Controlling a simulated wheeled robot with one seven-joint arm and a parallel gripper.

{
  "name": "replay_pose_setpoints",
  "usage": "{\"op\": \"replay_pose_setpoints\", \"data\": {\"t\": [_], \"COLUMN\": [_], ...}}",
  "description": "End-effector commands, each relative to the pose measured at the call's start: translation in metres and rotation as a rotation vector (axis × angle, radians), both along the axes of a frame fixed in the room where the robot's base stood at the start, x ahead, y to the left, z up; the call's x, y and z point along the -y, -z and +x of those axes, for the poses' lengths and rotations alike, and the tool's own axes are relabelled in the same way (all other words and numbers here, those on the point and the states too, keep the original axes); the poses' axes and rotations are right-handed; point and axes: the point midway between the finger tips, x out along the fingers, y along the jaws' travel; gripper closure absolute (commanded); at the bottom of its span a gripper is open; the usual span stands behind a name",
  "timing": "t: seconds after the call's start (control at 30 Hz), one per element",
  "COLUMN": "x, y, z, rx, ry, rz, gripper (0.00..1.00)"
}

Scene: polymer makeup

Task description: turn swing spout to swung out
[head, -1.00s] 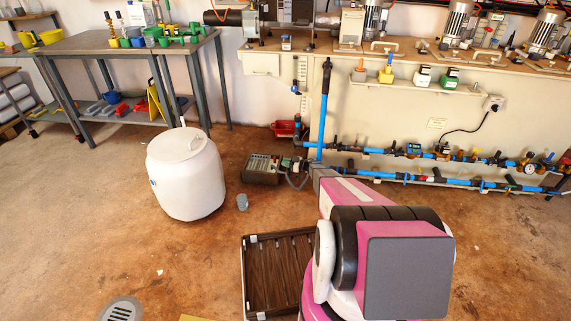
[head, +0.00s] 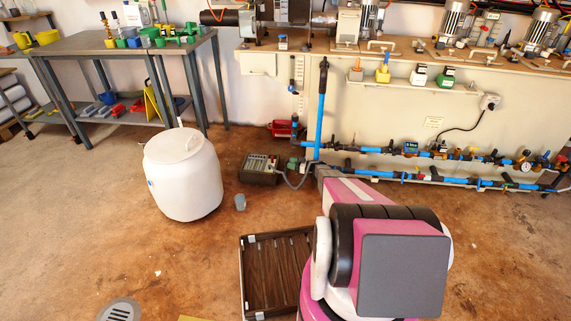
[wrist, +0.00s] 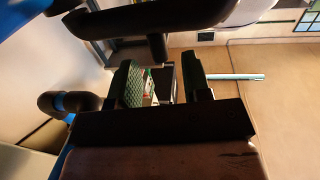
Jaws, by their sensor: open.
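A black curved pipe (wrist: 155,18), which looks like the swing spout, crosses the top of the wrist view. Its bent end points down in the picture. Blue pipe shows at the upper left corner there. My gripper (wrist: 160,74) is open, with its two dark fingers apart and nothing seen between them. The spout's bent end appears just beyond the fingertips, lined up with the gap; I cannot tell the distance. In the head view a blue upright pipe (head: 321,108) with a black top stands at the bench front. My arm hides the gripper there.
Blue pipes with valves and gauges (head: 445,180) run along the bench front. A grey-green box (head: 258,168) sits on the floor by the upright pipe. A white drum (head: 183,175) and a brown slatted tray (head: 277,275) stand left of my arm. Open floor lies right.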

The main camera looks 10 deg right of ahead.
Motion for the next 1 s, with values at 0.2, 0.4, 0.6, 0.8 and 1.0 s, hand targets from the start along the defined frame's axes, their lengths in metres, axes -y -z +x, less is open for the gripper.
{"op": "replay_pose_setpoints", "data": {"t": [0.2, 0.4, 0.6, 0.8, 1.0], "x": [0.034, 0.048, 0.05, 0.05, 0.048], "y": [0.0, 0.0, 0.0, 0.0, -0.008], "z": [-0.017, -0.024, -0.025, -0.025, -0.024], "rx": [0.0, 0.0, 0.0, 0.0, 0.008], "ry": [0.002, 0.001, 0.0, 0.0, 0.026], "rz": [0.001, 0.0, 0.0, 0.0, -0.006], "gripper": [0.56, 0.56, 0.56, 0.56, 0.56]}}
